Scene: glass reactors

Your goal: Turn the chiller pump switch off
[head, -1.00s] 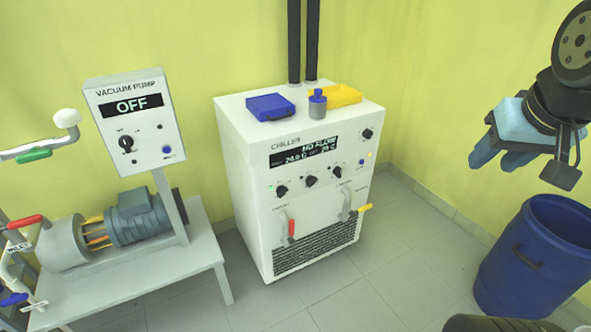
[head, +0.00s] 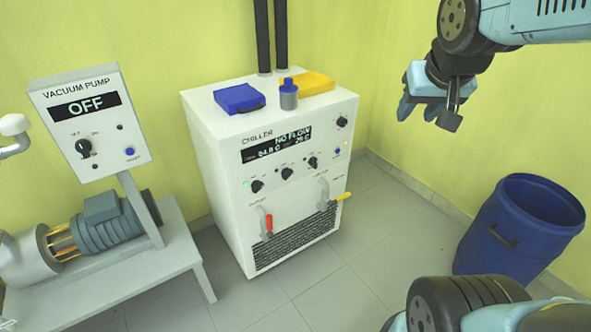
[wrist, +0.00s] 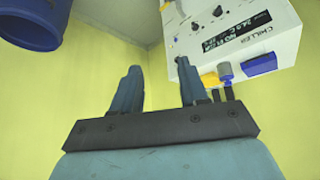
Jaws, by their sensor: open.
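The white chiller (head: 215,165) stands against the yellow wall in the head view. Its display (head: 275,146) reads "NO FLOW" above temperature figures. Below it is a row of black rotary knobs, left (head: 257,187), middle (head: 288,174) and right (head: 313,163); another knob (head: 342,122) sits at the upper right. Their labels are too small to read, so I cannot tell which is the pump switch. My gripper (head: 418,108) is up and to the right of the chiller, apart from it. In the wrist view, its fingers (wrist: 160,85) are spread and empty; the chiller (wrist: 275,30) appears upside down.
A red-handled valve (head: 267,224) and a yellow-handled valve (head: 335,199) stick out of the chiller front. A blue case (head: 239,99), a bottle (head: 288,97) and a yellow tray (head: 315,83) are on top. A vacuum pump panel (head: 90,125) stands left, a blue barrel (head: 520,230) right.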

